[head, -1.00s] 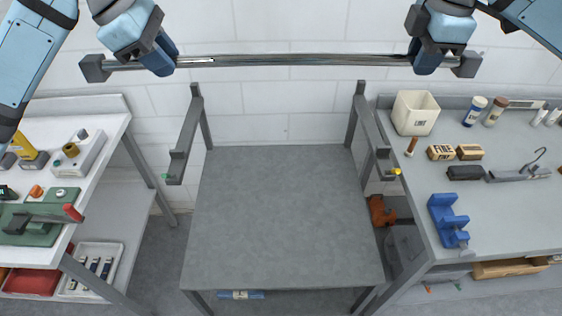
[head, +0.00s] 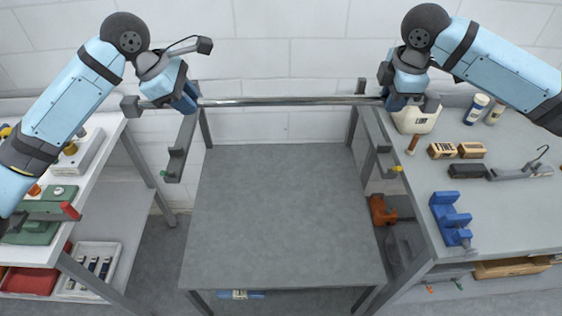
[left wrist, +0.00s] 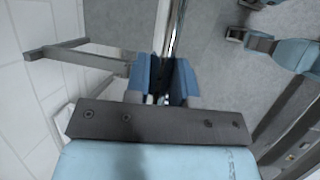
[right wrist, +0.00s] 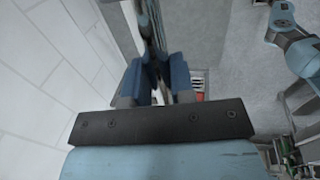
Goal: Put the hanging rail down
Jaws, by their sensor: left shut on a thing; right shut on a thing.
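The hanging rail (head: 285,101) is a long thin shiny metal bar with dark end blocks. It lies level across the head view, above the back of the grey table. My left gripper (head: 188,103) is shut on it near its left end, and my right gripper (head: 395,101) is shut on it near its right end. In the left wrist view the rail (left wrist: 177,30) runs away from between the blue fingers (left wrist: 163,88). In the right wrist view the fingers (right wrist: 160,85) close around the rail (right wrist: 150,30). Whether the rail touches the side brackets is unclear.
A dark bracket arm (head: 179,150) stands at the left and another (head: 378,145) at the right. The grey table (head: 285,220) is bare. A white bench (head: 110,160) at left and a grey bench (head: 500,215) at right hold tools. A cream container (head: 415,121) stands by my right gripper.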

